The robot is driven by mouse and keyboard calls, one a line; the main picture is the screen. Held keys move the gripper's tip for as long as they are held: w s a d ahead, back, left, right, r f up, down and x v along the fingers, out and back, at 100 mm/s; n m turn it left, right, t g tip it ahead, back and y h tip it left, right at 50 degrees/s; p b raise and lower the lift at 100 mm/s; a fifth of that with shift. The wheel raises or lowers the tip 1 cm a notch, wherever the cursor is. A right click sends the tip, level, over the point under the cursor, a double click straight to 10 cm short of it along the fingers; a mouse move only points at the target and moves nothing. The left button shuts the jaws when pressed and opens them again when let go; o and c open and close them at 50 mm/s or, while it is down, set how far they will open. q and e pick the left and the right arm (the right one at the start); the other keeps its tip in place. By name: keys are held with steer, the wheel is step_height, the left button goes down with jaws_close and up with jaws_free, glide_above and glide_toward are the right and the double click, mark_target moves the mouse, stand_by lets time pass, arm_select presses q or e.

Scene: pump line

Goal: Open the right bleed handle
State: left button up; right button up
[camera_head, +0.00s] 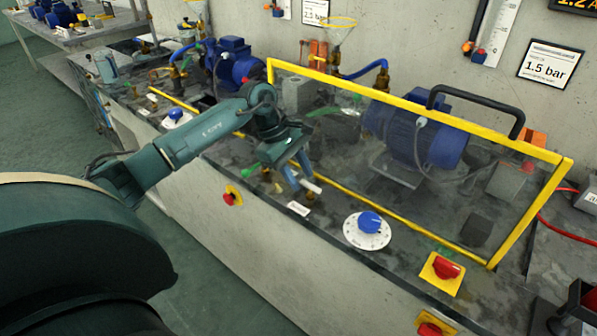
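A white label (298,208) lies on the bench just in front. A green lever (322,112) shows behind the guard. Another green piece (250,168) lies left of the gripper. My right gripper is not in view.
The guard with its black handle (480,98) stands over the blue motor (415,135). A blue dial (370,222) and a red knob on a yellow plate (443,270) sit at the bench front. A red stop button (232,195) is on the front face.

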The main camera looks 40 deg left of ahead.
arm_select(q)
steer(key=shift+c, duration=0.2)
jaws_close()
